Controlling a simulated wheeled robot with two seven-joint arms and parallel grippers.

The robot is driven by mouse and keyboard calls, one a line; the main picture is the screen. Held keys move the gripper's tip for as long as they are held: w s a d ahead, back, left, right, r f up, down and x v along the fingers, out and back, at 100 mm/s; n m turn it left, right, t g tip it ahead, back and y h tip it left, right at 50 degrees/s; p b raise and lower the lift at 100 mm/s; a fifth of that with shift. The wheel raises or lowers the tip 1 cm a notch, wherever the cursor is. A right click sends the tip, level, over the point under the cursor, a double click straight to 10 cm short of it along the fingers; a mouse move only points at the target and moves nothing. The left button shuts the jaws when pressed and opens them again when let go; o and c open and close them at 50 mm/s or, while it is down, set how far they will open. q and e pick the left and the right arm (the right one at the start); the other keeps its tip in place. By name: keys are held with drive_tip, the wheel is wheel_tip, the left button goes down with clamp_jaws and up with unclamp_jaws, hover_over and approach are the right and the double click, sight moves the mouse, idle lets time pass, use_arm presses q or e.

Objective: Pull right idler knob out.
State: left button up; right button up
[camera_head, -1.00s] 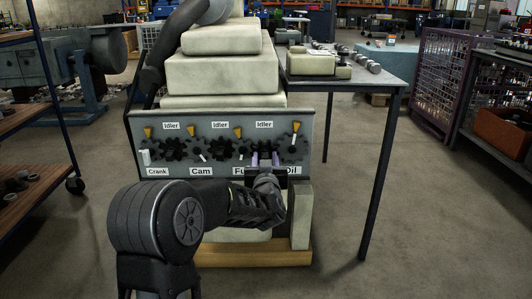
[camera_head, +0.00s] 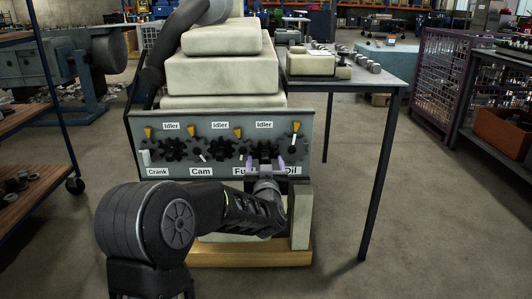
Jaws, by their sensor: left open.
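The grey gear panel (camera_head: 320,150) stands on the front of the pale engine block. Its right "Idler" label (camera_head: 264,125) sits above the right idler gear (camera_head: 265,149), a dark toothed gear whose knob I cannot make out clearly. My left gripper (camera_head: 265,164) is open, with its purple-tipped fingers spread to the left and right just below and in front of that gear. Nothing shows between the fingers. The gripper partly hides the lower gear and the "Fuel" and "Oil" labels. My right gripper is not in view.
Other dark gears (camera_head: 172,149) and yellow pointers (camera_head: 148,133) line the panel. A grey table (camera_head: 370,77) with parts stands right of the engine, its leg reaching the floor. A shelf cart is at the left.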

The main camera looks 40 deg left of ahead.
use_arm(q)
drive_tip(key=v, duration=0.5)
drive_tip(key=shift+w, duration=0.1)
idle(0.3)
